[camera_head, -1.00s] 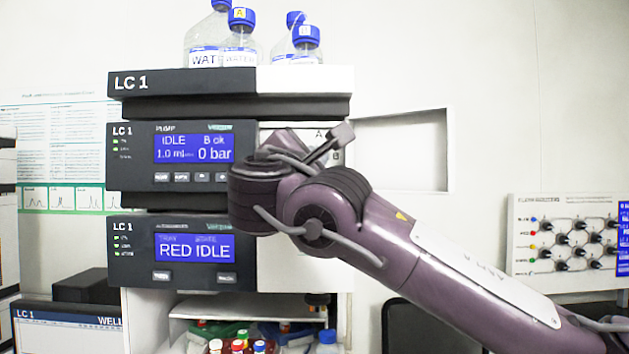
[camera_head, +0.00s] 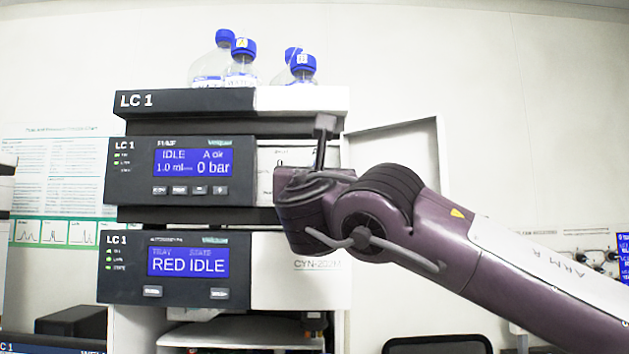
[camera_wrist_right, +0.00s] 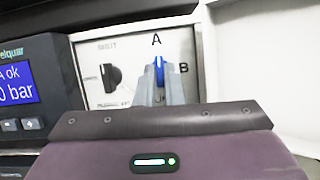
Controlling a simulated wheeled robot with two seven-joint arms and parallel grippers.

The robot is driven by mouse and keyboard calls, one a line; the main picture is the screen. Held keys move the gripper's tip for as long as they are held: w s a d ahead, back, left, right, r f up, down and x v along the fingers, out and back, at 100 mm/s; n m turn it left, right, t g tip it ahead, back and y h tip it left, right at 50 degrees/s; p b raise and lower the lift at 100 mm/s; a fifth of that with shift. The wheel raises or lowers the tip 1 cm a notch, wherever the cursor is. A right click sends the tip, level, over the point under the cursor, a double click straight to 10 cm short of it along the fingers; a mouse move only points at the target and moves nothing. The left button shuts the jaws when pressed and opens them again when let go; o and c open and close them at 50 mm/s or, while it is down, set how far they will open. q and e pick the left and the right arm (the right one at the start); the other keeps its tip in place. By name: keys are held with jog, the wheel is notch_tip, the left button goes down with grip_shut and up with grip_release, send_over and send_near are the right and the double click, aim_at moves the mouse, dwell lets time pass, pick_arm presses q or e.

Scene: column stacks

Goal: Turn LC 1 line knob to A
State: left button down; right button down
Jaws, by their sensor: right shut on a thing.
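The blue LC 1 line knob (camera_wrist_right: 158,68) shows in the right wrist view, standing nearly upright below the letter A. The letter B is to its right. My right gripper (camera_wrist_right: 160,90) is shut on this knob. In the head view my right arm comes in from the right and hides the knob and the fingertips. The LC 1 pump display (camera_head: 193,163) reads "IDLE", "A ok" and "0 bar". My left gripper is in neither view.
A black knob (camera_wrist_right: 110,78) sits on the same panel, left of the blue one. Below the pump is a second LC 1 unit (camera_head: 172,268) reading "RED IDLE". Blue-capped bottles (camera_head: 241,65) stand on top of the stack. An open white door panel (camera_head: 400,150) is at the right.

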jog(key=shift+n, duration=0.5)
jog(key=c, duration=1.5)
grip_release()
jog(key=shift+w, duration=0.1)
jog(key=shift+c, duration=0.2)
jog(key=b+v, duration=0.3)
jog(key=v, duration=0.4)
jog(key=shift+s+f+b, duration=0.25)
jog(key=shift+s+b, duration=0.1)
jog(key=shift+b, duration=0.05)
